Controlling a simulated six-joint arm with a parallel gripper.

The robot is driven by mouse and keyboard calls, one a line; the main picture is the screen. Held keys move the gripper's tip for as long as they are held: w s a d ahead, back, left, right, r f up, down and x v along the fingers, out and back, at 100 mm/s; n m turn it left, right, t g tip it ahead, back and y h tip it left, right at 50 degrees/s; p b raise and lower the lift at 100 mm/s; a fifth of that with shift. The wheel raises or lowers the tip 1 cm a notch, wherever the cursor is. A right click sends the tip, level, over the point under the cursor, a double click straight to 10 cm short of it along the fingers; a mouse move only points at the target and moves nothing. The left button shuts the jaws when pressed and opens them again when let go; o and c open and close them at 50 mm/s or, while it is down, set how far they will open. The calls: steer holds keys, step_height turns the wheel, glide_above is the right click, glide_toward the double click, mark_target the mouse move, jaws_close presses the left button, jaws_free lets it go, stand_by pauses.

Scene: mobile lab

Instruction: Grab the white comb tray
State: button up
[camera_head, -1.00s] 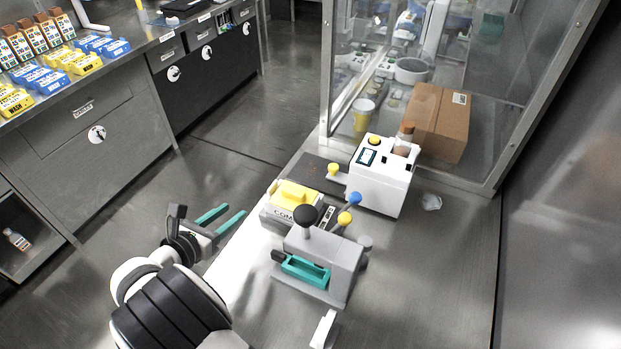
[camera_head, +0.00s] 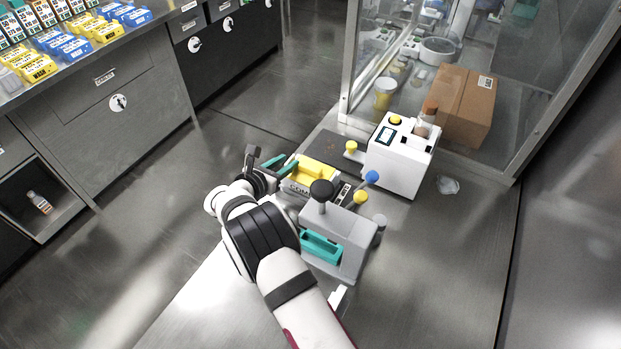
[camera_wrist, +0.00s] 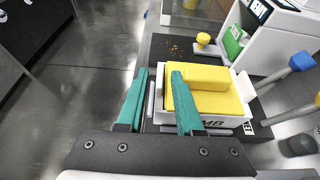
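The white comb tray (camera_head: 298,190) holds a yellow block (camera_head: 312,174) and has "COMB" lettering on its front wall. It sits on the bench behind the grey device. In the wrist view the tray (camera_wrist: 245,88) lies right of centre, with the yellow block (camera_wrist: 215,101) filling most of it. My gripper (camera_wrist: 158,74) has its two teal fingers apart with nothing clearly held. The left finger is outside the tray's left side; the right finger overlaps the yellow block in the picture. I cannot tell whether either touches. In the head view my gripper (camera_head: 284,166) is at the tray's left side.
A grey device (camera_head: 345,230) with a black knob and teal trough stands close in front of the tray. A white machine (camera_head: 402,160) stands behind right, with yellow and blue knobs between. A cardboard box (camera_head: 465,105) is further back. Open floor lies left of the bench.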

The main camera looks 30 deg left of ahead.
jaws_close()
